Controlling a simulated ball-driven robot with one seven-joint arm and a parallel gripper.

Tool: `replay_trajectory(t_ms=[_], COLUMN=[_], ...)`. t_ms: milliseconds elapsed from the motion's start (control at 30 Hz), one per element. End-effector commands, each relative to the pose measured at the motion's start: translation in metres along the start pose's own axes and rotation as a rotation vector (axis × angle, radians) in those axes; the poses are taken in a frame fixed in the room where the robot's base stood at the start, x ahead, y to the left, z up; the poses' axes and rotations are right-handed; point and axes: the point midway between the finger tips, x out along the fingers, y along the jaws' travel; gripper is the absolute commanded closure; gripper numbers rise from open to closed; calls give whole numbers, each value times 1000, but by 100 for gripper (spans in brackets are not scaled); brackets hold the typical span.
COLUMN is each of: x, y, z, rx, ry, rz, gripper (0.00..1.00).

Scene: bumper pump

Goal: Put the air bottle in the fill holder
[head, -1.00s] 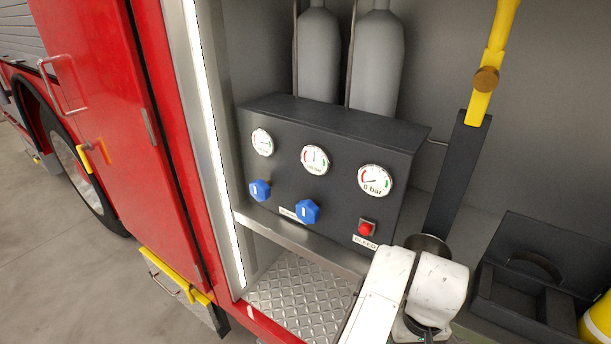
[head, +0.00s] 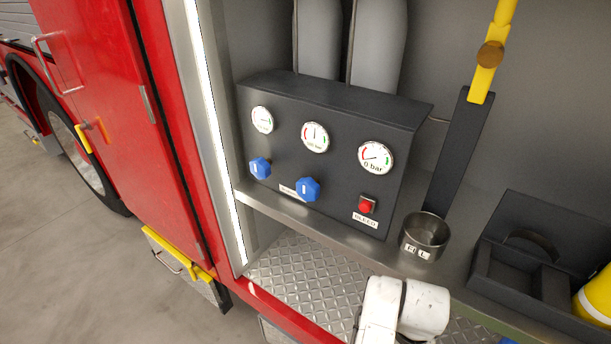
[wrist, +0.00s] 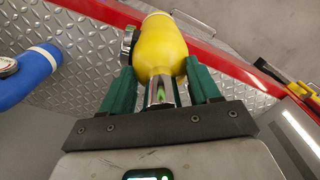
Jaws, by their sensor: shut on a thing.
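The air bottle (wrist: 163,48) is yellow with a metal neck (wrist: 160,92) and a small dark gauge at its left side. In the wrist view my gripper (wrist: 160,68) is shut on it, its green fingers on either side of the neck end. The bottle's far end points away from my palm. The fill holder (head: 424,238) is a round metal cup with a label on its front, on the shelf right of the black panel. It looks empty. The gripper and the held bottle are not visible in the head view; only my white arm shows below the holder.
The black panel (head: 330,150) has three gauges, two blue knobs and a red button. A dark yoke arm with a yellow top (head: 470,130) rises behind the holder. A black rack (head: 530,280) and a yellow cylinder (head: 597,297) are right. A blue bottle (wrist: 28,75) lies on tread plate.

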Motion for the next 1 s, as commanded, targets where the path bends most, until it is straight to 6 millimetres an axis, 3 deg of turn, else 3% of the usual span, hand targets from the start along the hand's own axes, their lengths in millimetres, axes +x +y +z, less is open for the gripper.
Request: replay_trajectory(t_ms=[600,1000], x=[-15,-3], y=[12,1], z=[-18,-2], rx=[14,1], ry=[-2,-1], rz=[4,0], gripper=[100,100])
